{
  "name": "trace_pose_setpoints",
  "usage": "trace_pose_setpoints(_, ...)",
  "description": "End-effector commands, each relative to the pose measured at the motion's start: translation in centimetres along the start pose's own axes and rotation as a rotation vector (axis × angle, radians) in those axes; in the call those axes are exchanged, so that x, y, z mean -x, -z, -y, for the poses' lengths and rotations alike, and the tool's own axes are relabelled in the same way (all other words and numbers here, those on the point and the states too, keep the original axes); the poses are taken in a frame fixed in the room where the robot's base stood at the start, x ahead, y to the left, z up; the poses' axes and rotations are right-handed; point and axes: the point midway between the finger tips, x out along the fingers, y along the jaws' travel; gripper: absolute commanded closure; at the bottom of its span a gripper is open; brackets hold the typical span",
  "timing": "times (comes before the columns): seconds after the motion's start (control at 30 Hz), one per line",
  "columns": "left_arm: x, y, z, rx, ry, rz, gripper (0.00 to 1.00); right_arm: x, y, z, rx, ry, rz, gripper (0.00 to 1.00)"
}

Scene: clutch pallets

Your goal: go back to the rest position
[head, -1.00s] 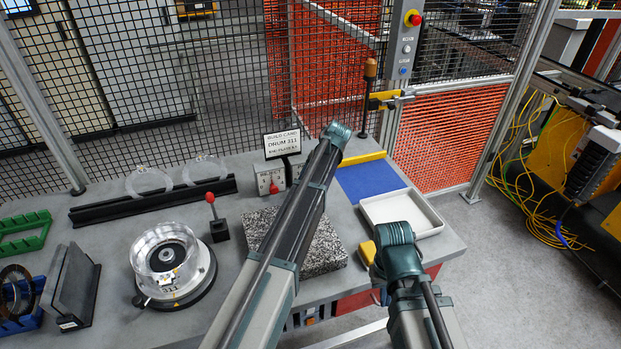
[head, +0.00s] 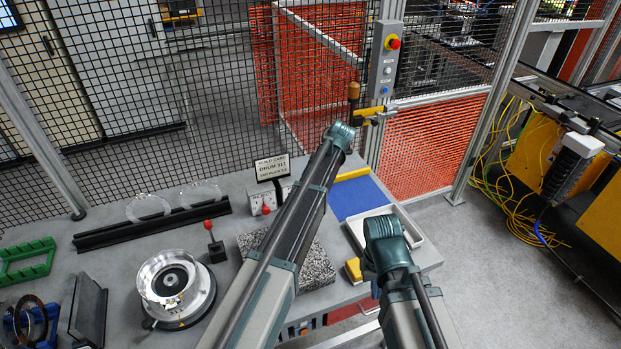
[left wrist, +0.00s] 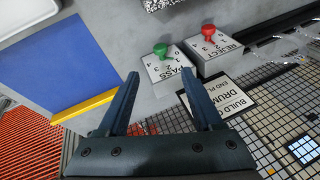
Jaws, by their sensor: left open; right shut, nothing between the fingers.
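In the left wrist view, my left gripper (left wrist: 162,82) is open, with nothing between its fingers. Beyond its fingertips are a PASS counter box with a green knob (left wrist: 160,50) and a REJECT box with a red knob (left wrist: 208,32). In the head view, my left arm reaches up across the dark speckled block, and its gripper is hidden. My right arm is bent at the lower right, by the white tray. My right gripper (head: 375,290) is mostly hidden behind that arm, near the bench's front edge; it is shut and empty.
A round clear housing (head: 152,277) sits on a base at left. The speckled block (head: 316,268), blue mat (head: 362,198), white tray (head: 418,238) and yellow block (head: 353,270) lie close to my arms. The build card (head: 272,167) stands behind.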

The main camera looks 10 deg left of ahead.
Motion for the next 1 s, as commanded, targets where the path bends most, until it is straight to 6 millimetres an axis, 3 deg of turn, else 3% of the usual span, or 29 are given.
trace_pose_setpoints(0.37, -0.1, -0.1, 0.0, -0.001, 0.0, 0.0, 0.33, -0.1, 0.0, 0.0, 0.0, 0.0, 0.0, 1.0)
trace_pose_setpoints(0.47, -0.1, -1.8, -0.1, -0.023, -0.009, 0.007, 0.33, -0.5, 0.0, 0.0, 0.0, 0.0, 0.0, 1.0)
trace_pose_setpoints(0.57, -0.2, -6.5, -0.4, -0.099, -0.036, 0.026, 0.33, -1.6, 0.1, 0.1, 0.001, 0.0, 0.0, 1.0)
trace_pose_setpoints(0.8, -0.1, -23.2, -0.3, -0.406, -0.152, 0.096, 0.33, -4.8, 0.3, 0.4, 0.003, -0.001, 0.0, 1.0)
trace_pose_setpoints(0.9, -0.1, -28.9, 0.3, -0.525, -0.198, 0.119, 0.33, -5.8, 0.3, 0.5, 0.004, -0.001, 0.0, 1.0)
trace_pose_setpoints(1.0, 0.0, -33.3, 0.9, -0.622, -0.237, 0.136, 0.33, -6.5, 0.4, 0.6, 0.005, -0.001, 0.0, 1.0)
